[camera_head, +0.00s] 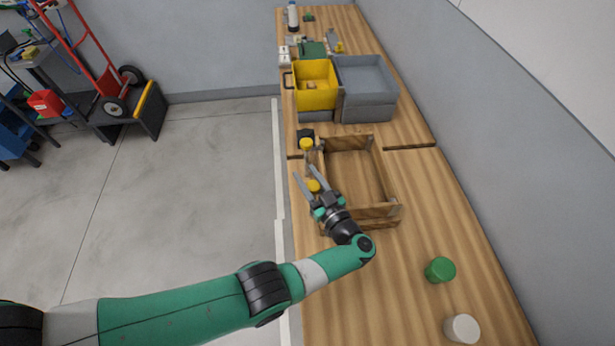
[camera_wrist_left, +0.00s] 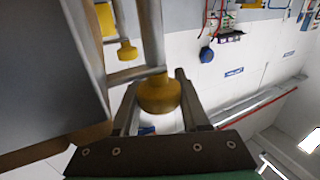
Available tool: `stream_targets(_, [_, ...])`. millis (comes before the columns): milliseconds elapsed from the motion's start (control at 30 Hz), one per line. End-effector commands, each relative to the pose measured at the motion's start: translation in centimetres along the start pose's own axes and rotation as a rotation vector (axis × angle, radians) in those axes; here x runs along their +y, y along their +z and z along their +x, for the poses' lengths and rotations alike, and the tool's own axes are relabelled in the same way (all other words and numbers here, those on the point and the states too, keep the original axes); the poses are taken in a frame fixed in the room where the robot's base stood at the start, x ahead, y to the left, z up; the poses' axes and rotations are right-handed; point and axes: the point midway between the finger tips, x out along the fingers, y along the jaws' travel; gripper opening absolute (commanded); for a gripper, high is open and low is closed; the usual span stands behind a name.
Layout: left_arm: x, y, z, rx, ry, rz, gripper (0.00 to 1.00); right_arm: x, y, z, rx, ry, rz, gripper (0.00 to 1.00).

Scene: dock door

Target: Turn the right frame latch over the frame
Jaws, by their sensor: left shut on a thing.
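A wooden frame (camera_head: 395,190) lies on the wooden bench. Two yellow latch knobs stand along its left side, a farther one (camera_head: 306,144) and a nearer one (camera_head: 313,185). My left gripper (camera_head: 303,169) is at the nearer knob, its fingers on either side of it. In the left wrist view this knob (camera_wrist_left: 159,94) sits between the two fingers, and the other knob (camera_wrist_left: 127,51) shows beyond it, free. The gripper is shut on the nearer knob. How far this latch is turned over the frame cannot be told. My right gripper is not in view.
A yellow bin (camera_head: 315,98) and a grey bin (camera_head: 372,108) stand behind the frame. A green cylinder (camera_head: 440,270) and a white one (camera_head: 462,328) stand on the near bench (camera_head: 410,310). A wall runs along the right.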

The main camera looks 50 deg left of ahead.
Motion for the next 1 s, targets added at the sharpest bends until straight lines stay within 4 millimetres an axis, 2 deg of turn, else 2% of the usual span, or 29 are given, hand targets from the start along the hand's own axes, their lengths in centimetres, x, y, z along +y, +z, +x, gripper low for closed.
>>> stream_targets(767, [-0.08, 0.34, 0.03, -0.007, -0.005, 0.004, 0.0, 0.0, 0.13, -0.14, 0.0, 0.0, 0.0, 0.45])
stream_targets(800, [-0.08, 0.35, 0.03, -0.007, -0.005, 0.004, 0.52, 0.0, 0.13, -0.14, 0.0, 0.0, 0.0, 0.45])
stream_targets(933, [-0.07, 0.26, 0.03, -0.005, -0.005, 0.003, 0.75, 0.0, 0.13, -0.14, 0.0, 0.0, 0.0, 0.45])
stream_targets(1000, [-0.06, 0.2, 0.02, -0.004, -0.005, 0.002, 0.75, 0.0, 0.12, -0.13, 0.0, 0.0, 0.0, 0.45])
